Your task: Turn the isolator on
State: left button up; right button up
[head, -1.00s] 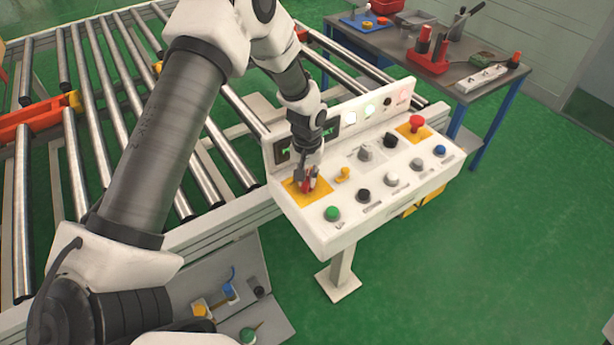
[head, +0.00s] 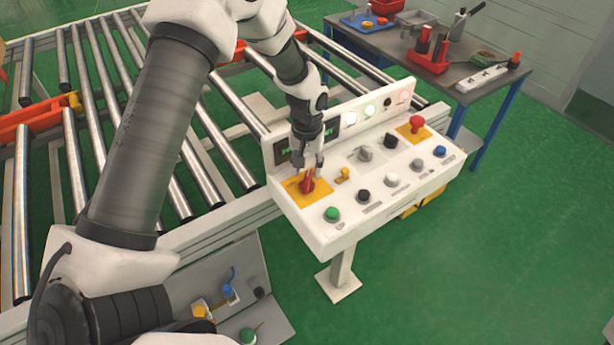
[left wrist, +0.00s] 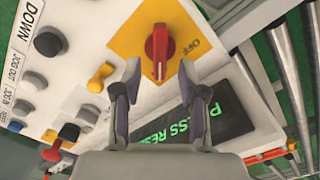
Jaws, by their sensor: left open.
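The isolator is a red rotary handle (head: 308,184) on a yellow plate (head: 321,193), at the left end of the white control panel (head: 325,232). In the left wrist view the red handle (left wrist: 159,52) points up and down the picture, with the printed word OFF to its right. My left gripper (head: 308,164) is just above and behind the handle. My right gripper is out of view.
A display (left wrist: 215,112) beside the yellow plate shows green text starting "PRESS RES". A yellow switch (head: 343,175), a green button (head: 332,214) and a red emergency button (head: 417,122) are on the panel. Conveyor rollers (head: 195,165) lie behind; a tool table (head: 400,55) stands beyond.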

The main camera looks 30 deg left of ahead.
aim_at(307, 178)
pick_arm(q)
notch_tip(307, 178, up, 8)
jog(key=shift+f, duration=0.15)
dwell(0.4)
